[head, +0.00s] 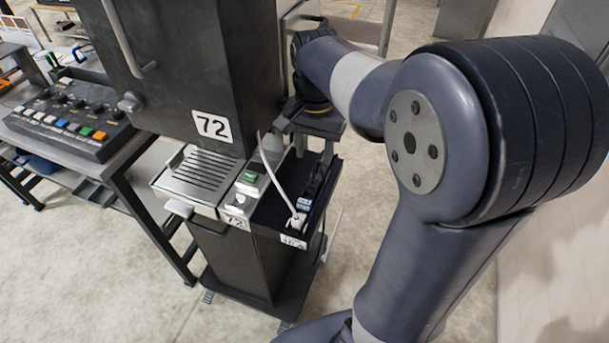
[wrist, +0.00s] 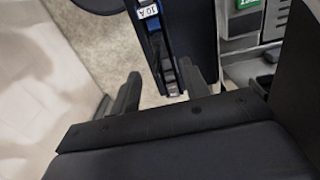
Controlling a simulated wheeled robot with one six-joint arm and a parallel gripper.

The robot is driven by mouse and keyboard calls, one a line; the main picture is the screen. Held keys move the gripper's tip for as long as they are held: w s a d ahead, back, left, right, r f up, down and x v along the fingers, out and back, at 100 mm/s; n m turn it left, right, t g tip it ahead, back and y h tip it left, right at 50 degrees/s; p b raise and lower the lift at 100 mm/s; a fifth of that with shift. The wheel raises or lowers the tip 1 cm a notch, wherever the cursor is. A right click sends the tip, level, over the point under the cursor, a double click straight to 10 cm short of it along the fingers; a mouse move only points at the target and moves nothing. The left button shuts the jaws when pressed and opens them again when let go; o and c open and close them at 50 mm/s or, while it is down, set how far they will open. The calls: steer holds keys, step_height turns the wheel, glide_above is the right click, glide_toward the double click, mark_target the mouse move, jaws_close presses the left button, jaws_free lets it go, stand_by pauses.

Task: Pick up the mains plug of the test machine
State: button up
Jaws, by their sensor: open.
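The test machine (head: 205,80) is a dark cabinet marked 72. A white plug (head: 297,220) with a pale cord sits at the near end of its black side shelf, and the cord rises toward the cabinet. I take this as the mains plug. In the head view the gripper is dark and hard to make out near the shelf's far end.
A slotted metal tray (head: 205,175) and a green switch (head: 248,177) sit left of the shelf; the switch also shows in the wrist view (wrist: 247,4). A button console (head: 70,118) stands on a bench at left. Pale floor lies below.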

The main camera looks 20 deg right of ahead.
mark_target(313, 182)
steer(key=f, duration=0.9)
steer(key=shift+s+a+f, duration=0.1)
steer(key=shift+s+f, duration=0.2)
steer(key=shift+f, duration=0.1)
steer(key=shift+c, duration=0.5)
jaws_close()
